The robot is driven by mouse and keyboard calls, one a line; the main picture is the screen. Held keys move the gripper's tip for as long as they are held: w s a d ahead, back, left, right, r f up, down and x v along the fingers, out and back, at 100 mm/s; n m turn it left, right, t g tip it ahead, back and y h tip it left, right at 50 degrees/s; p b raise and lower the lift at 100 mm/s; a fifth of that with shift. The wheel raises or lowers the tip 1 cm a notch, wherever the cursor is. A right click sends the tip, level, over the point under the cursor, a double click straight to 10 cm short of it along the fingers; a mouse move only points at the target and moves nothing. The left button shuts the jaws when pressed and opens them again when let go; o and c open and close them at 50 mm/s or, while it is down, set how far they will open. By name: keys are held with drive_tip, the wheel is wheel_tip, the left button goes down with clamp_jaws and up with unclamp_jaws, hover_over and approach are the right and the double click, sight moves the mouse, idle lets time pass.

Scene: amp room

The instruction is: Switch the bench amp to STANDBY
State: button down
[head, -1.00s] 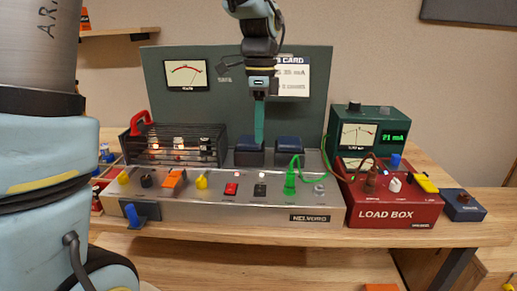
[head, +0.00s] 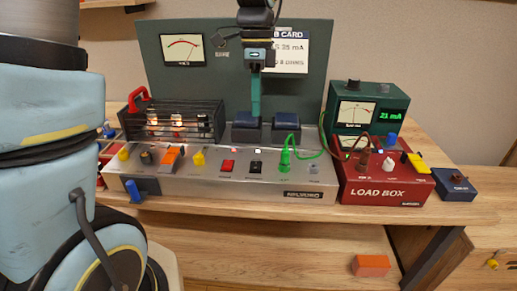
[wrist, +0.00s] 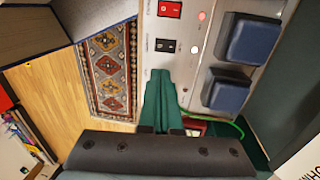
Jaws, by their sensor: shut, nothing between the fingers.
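The bench amp is a silver chassis (head: 270,190) on the wooden bench, with a row of knobs, plugs and switches along its sloped front. A red rocker switch (head: 228,165) sits near the middle, with a black rocker switch (head: 256,158) to its right. Their labels are too small to read. My gripper (head: 256,113) is shut and empty, pointing down above the amp near the two blue-topped blocks (head: 286,119). In the wrist view its teal fingertips (wrist: 159,73) appear just below the black rocker (wrist: 166,46), with the red rocker (wrist: 170,9) beyond.
A caged tube section (head: 175,122) with a red handle stands at the amp's back left. A red load box (head: 385,190) and a green meter (head: 370,108) stand right. A green cable (head: 310,145) arches from the amp. A dark panel (head: 210,70) rises behind.

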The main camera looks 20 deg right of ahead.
sight(256, 164)
drive_tip(key=shift+f, duration=0.1)
drive_tip(key=f, duration=0.4)
drive_tip(key=s+f+p, duration=0.1)
drive_tip(key=f, duration=0.4)
drive_tip(key=f+p, duration=0.1)
drive_tip(key=f, duration=0.3)
drive_tip(key=shift+s+a+f, duration=0.3)
drive_tip(key=shift+a+f, duration=0.05)
drive_tip(key=shift+f, duration=0.05)
drive_tip(key=shift+s+a+f, duration=0.1)
drive_tip(key=shift+s+f, duration=0.05)
drive_tip(key=shift+f, duration=0.15)
drive_tip(key=shift+w+d, duration=0.4)
drive_tip(key=shift+w, duration=0.45)
drive_tip(key=shift+r, duration=0.1)
